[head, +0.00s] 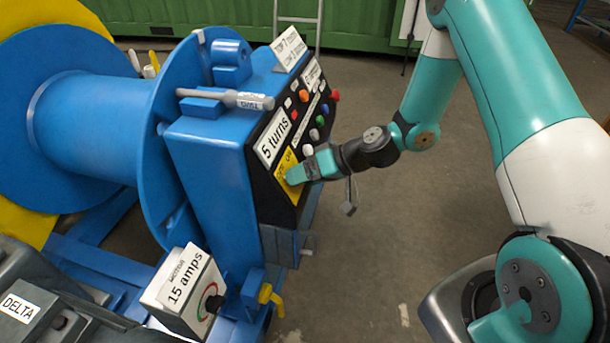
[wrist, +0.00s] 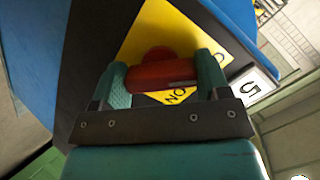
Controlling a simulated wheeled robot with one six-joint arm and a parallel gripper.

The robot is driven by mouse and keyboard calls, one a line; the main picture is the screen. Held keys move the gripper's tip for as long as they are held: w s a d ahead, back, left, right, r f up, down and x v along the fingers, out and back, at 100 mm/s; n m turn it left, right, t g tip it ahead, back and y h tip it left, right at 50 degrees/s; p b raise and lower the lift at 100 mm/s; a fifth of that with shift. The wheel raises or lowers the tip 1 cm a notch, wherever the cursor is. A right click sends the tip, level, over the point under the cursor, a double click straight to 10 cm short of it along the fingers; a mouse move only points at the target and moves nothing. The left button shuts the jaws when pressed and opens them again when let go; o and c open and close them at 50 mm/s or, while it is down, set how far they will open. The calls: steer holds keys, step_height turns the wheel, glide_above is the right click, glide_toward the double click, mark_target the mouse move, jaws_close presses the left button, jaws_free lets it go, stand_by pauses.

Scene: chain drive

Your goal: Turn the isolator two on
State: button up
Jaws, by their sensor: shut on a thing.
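The isolator is a red rotary handle (wrist: 162,72) on a yellow plate (wrist: 180,35) with black lettering, seen in the wrist view. "ON" can be read on the plate below the handle; other lettering is partly covered. My gripper (wrist: 165,80) has one teal finger on each side of the handle and is shut on it. In the head view my gripper (head: 294,176) reaches the yellow plate (head: 282,168) low on the slanted black panel and hides the handle. I cannot tell the handle's exact setting or its number.
A blue drum (head: 90,125) stands left. A "15 amps" box (head: 185,290) and a yellow-handled valve (head: 268,295) sit below. The floor to the right is clear.

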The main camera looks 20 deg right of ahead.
steer(key=shift+m, duration=0.3)
steer(key=m+p, duration=0.1)
steer(key=m, duration=0.2)
steer(key=shift+r+y+p, duration=0.1)
steer(key=shift+y+p, duration=0.25)
steer(key=shift+y, duration=0.05)
steer(key=m+p, duration=0.1)
steer(key=m, duration=0.4)
steer(key=shift+y+p, duration=0.3)
steer(key=shift+y, duration=0.1)
steer(key=m+p, duration=0.1)
steer(key=m, duration=0.3)
steer(key=shift+m, duration=0.3)
steer(key=shift+m+t+y+p, duration=0.3)
steer(key=shift+m+t+p, duration=0.45)
steer(key=shift+m, duration=1.55)
steer(key=o, duration=0.9)
steer(key=shift+o, duration=0.2)
